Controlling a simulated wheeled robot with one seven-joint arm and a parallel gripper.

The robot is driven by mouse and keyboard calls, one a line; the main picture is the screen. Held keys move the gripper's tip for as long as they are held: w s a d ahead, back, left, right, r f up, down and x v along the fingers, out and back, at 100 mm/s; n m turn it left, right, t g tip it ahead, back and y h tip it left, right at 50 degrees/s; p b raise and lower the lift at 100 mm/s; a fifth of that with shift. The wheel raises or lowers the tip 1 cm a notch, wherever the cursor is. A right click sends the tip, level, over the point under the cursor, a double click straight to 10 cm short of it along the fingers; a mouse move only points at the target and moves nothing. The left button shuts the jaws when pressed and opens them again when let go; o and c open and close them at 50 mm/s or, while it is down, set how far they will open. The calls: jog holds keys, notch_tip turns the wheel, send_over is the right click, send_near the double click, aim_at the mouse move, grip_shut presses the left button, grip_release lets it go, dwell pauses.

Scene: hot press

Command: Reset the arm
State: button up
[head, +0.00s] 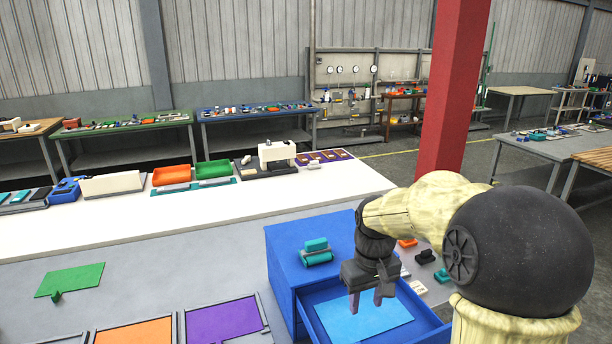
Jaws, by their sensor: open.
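My arm comes in from the right, with its elbow bent. My gripper (367,303) points down over the open drawer (432,326) of a blue cabinet (283,250). Its two fingers are apart, with nothing seen between them. A light blue sheet (395,325) lies on the drawer floor, partly hidden behind the fingers. A teal object (316,250) with a roller-like body sits on top of the cabinet, left of my wrist. I cannot tell the exact height of the fingertips above the drawer floor.
Small orange (407,243), dark green and white pieces lie right of the cabinet. An orange panel (135,331), a purple panel (224,320) and a green sheet (72,280) lie at left. A white table (230,215) with bins stands behind. A red pillar (455,90) rises behind my arm.

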jog(key=s+f+m+t, duration=0.2)
jog(key=s+f, duration=0.5)
jog(key=s, duration=0.6)
jog(key=shift+m, duration=0.6)
